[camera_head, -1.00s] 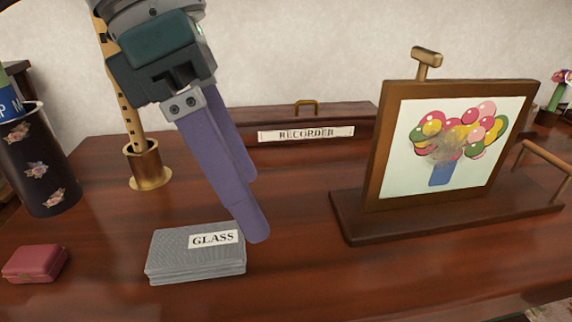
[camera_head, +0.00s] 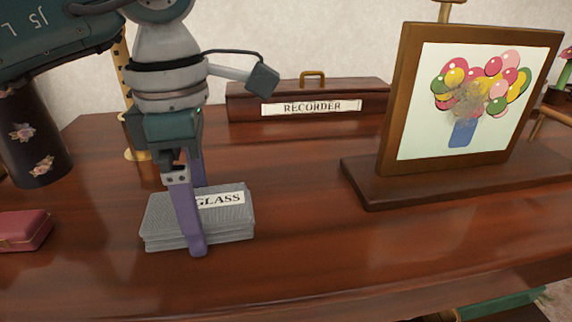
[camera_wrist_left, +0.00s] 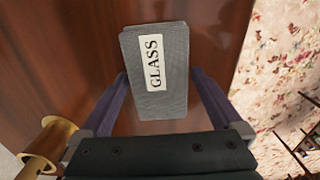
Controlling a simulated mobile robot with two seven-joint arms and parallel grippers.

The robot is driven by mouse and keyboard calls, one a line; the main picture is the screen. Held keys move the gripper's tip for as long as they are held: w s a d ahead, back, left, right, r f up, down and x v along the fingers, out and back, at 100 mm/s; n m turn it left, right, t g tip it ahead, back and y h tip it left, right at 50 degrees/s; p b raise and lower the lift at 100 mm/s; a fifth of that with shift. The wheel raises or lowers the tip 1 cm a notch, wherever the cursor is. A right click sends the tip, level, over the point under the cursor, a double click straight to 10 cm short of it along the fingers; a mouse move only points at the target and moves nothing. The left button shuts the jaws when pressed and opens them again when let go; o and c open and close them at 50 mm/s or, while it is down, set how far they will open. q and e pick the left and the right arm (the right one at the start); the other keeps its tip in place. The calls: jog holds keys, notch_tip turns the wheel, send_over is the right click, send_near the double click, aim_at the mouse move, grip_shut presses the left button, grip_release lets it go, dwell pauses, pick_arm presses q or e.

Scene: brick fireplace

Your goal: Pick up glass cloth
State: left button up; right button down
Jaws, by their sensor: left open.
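The glass cloth (camera_head: 160,223) is a grey folded stack with a white label reading GLASS, lying flat on the brown wooden table. My left gripper (camera_head: 199,220) is open and points down over it. One purple finger stands in front of the cloth's near side and the other is behind it, partly hidden. In the left wrist view the cloth (camera_wrist_left: 176,92) lies between and beyond the two spread fingers (camera_wrist_left: 163,95), with a gap showing on the left side. My right gripper is not in view.
A pink box (camera_head: 22,232) and a dark floral vase (camera_head: 35,150) stand at the left. A brass holder (camera_head: 137,154) is behind my arm. A wooden RECORDER case (camera_head: 375,98) is at the back. A framed balloon picture (camera_head: 400,160) stands at the right. The table's front middle is clear.

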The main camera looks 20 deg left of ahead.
pick_arm(q)
jog(key=shift+f, duration=0.25)
jog(key=c, duration=1.1)
jog(key=shift+r, duration=0.15)
jog(key=shift+c, duration=0.2)
notch_tip(320, 180, up, 20)
jog(key=p, duration=0.5)
jog(key=o, duration=0.7)
jog(key=c, duration=0.5)
jog(key=shift+p, duration=0.35)
jog(key=shift+c, duration=0.2)
